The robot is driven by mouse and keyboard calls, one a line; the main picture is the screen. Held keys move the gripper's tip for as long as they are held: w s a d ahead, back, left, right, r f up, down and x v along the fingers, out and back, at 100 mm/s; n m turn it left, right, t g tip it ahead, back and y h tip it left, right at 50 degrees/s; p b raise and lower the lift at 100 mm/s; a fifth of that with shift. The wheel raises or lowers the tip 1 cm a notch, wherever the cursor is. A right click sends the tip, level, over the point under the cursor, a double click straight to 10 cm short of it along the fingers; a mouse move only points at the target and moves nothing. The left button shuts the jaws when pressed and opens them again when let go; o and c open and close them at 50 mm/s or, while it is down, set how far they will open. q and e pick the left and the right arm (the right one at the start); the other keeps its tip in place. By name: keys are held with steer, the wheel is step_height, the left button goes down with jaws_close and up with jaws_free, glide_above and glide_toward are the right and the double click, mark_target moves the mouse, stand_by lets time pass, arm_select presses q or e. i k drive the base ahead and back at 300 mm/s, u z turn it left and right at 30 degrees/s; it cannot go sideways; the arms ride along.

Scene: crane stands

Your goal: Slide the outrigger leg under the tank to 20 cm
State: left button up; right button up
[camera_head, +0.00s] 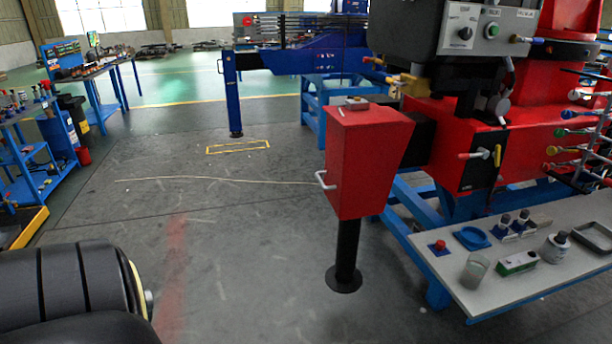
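A red tank (365,160), a tapered box with a grey handle on its left side, stands out from the red crane body in the middle of the view. Under it a black outrigger leg (347,248) goes straight down to a round black foot (344,280) at the floor. I cannot tell whether the foot touches the floor, and I can read no scale on the leg. The tank hides the leg's upper part. Neither gripper shows in the view, and nothing is seen holding the leg or the handle.
A grey bench (545,255) with bottles, a glass and trays stands at the right, close to the leg. A blue outrigger leg (232,95) stands farther back near a yellow floor outline (238,147).

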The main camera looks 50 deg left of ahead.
mark_target(366, 143)
steer(key=u, duration=0.65)
steer(key=i, duration=0.75)
steer(key=u, duration=0.8)
steer(key=i, duration=0.3)
steer(key=u, duration=0.2)
